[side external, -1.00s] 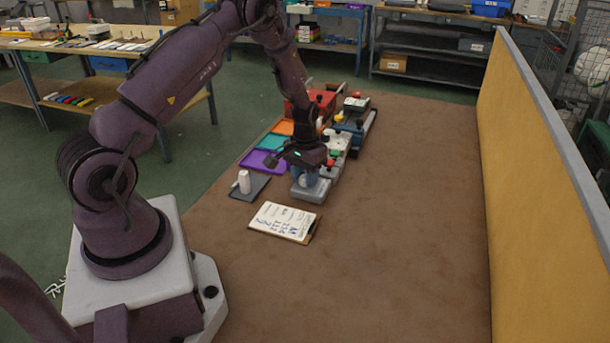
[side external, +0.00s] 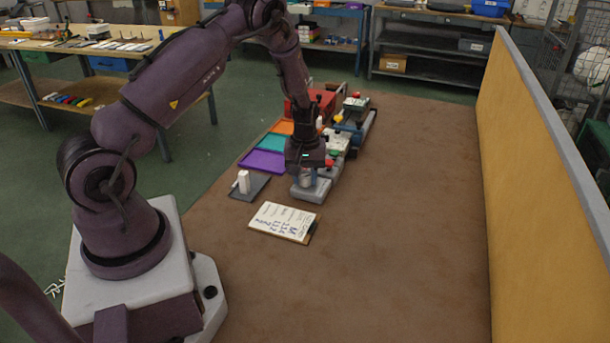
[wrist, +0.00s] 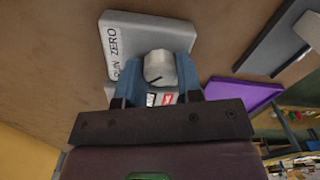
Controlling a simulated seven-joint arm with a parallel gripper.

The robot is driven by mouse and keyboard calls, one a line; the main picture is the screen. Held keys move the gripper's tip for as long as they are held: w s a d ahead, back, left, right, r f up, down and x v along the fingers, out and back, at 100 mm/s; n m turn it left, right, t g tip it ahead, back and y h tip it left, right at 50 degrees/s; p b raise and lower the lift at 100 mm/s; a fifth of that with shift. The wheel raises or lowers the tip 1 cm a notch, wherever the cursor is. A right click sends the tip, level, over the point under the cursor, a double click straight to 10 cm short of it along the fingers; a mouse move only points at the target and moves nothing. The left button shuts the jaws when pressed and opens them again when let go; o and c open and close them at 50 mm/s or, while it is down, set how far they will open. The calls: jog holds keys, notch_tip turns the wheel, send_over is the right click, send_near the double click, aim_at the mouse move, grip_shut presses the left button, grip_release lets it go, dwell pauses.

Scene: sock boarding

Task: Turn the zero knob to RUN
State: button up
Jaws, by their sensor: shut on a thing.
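The zero knob (wrist: 158,66) is a silver round knob on a light grey box (wrist: 150,32), which also shows in the side view (side external: 312,192). The box carries a printed label (wrist: 115,55) reading RUN and ZERO on the left of the knob in the wrist view. My gripper (wrist: 160,76) has its blue fingers on either side of the knob, shut on it. A short dark line shows on the knob; which word it points to I cannot tell. In the side view my gripper (side external: 307,178) is upright over the box and hides most of the knob.
A clipboard with a written sheet (side external: 282,221) lies in front of the box. A dark tray (side external: 252,189) with a white item stands left of it, beside a purple tray (side external: 262,162). Other equipment stands behind. The brown table to the right is clear.

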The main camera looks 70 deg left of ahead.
aim_at(305, 177)
jog(key=shift+r, duration=0.1)
dwell(0.3)
jog(key=o, duration=0.6)
jog(key=shift+o, duration=0.2)
notch_tip(305, 177, up, 13)
